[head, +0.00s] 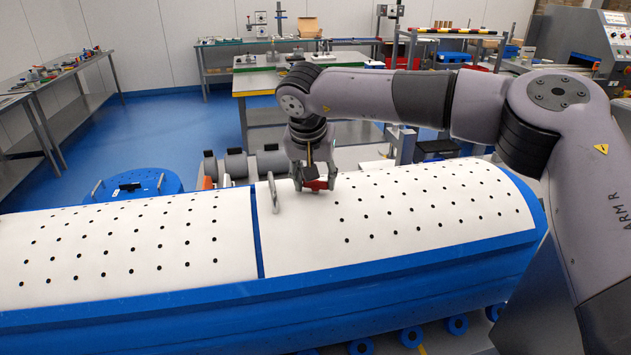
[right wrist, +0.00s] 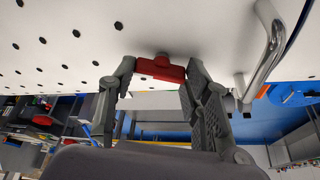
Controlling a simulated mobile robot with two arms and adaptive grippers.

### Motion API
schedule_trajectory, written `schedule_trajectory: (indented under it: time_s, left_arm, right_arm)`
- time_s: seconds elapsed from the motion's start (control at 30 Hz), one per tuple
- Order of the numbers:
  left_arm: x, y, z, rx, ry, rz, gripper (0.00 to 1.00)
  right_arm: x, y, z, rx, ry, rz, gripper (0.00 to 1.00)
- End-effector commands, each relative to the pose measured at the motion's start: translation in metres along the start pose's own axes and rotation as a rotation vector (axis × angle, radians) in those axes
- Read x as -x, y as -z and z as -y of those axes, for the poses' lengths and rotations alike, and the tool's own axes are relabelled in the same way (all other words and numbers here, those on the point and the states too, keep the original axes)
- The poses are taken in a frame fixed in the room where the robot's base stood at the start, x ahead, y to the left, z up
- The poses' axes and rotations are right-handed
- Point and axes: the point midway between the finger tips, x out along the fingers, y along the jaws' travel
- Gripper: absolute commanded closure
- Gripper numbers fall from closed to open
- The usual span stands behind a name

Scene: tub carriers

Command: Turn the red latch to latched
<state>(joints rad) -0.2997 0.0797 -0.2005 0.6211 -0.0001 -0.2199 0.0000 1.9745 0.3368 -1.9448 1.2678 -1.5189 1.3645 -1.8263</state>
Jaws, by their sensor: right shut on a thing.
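The red latch (head: 316,185) sits on the white perforated cover (head: 400,205) of the blue tub, right of a metal handle. My right gripper (head: 319,182) reaches down onto it from above. In the right wrist view the red latch (right wrist: 161,68) lies between the two fingertips, and the right gripper (right wrist: 158,75) is shut on it. The latch's bar runs across from one finger to the other. Its turned position relative to any mark cannot be told. My left gripper is not in view.
A metal handle (head: 274,193) stands on the cover close to the left of the latch; it also shows in the right wrist view (right wrist: 268,50). A second perforated cover (head: 130,245) lies to the left. Grey cylinders (head: 237,163) stand behind the tub.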

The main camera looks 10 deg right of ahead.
Motion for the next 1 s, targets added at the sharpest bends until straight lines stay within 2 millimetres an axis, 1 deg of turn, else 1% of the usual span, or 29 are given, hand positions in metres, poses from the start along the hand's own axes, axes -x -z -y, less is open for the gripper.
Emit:
schedule_trajectory:
  time_s: [0.17, 0.47, 1.0]
  left_arm:
    - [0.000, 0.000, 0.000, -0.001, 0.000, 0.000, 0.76]
    - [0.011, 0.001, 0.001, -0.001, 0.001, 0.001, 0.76]
    - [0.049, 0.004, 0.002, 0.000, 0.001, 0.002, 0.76]
  right_arm:
    - [0.000, 0.000, 0.002, -0.157, -0.065, -0.001, 0.84]
    - [0.002, 0.001, 0.003, -0.421, -0.175, 0.000, 0.84]
    - [0.003, 0.003, 0.005, -0.869, -0.361, 0.000, 0.84]
